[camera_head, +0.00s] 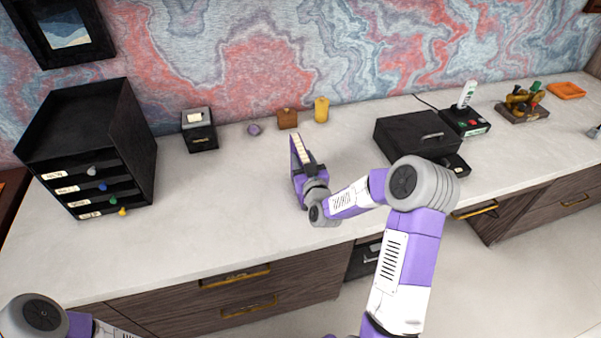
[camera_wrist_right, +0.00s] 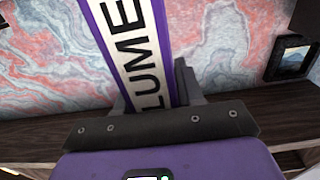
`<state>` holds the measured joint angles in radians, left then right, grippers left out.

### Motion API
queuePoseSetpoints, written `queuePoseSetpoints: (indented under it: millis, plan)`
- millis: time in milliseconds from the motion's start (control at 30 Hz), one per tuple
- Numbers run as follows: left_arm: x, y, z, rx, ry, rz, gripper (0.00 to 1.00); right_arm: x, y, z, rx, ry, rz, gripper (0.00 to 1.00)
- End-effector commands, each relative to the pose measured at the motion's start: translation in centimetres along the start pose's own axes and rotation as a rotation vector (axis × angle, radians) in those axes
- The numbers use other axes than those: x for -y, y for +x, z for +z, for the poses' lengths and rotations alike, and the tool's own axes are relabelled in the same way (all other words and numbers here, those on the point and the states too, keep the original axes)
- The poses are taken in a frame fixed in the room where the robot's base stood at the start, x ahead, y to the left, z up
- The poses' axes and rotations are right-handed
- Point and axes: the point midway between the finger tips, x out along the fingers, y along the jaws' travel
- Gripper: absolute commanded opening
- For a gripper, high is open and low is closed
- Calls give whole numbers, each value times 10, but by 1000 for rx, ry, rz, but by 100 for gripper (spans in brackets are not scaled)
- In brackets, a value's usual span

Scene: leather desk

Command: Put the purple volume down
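The purple volume (camera_head: 298,158) stands about upright, slightly tilted, over the middle of the pale desk top in the head view. Its cream spine faces up and to the right. In the right wrist view the volume (camera_wrist_right: 138,45) shows a purple edge and a white spine with black letters. My right gripper (camera_head: 311,170) is shut on the volume near its lower right side; the fingers (camera_wrist_right: 150,95) sit on both sides of it. I cannot tell whether the volume's base touches the desk. Of my left arm, only a part shows at the lower left; its gripper is out of view.
A black drawer unit (camera_head: 140,150) stands at the left. A small black box (camera_head: 199,137), a purple item (camera_head: 254,129), a wooden block (camera_head: 287,119) and a yellow cylinder (camera_head: 321,109) line the back. A black case (camera_head: 408,135) stands at the right. The desk left of the volume is clear.

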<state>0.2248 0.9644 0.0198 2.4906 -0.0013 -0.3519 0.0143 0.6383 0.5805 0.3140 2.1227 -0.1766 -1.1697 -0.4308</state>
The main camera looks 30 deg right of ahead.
Motion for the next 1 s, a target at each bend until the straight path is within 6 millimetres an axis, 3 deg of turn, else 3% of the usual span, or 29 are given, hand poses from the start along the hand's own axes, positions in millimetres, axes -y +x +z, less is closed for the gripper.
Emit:
queuePoseSetpoints:
  millis: [33,167,1000]
  plan:
    - [0,0,0,0,0,0,62,0,0,0,0,0,0,19]
    - [0,0,0,0,0,0,62,0,0,0,0,0,0,0]
    - [0,0,0,0,0,0,62,0,0,0,1,0,-1,0]
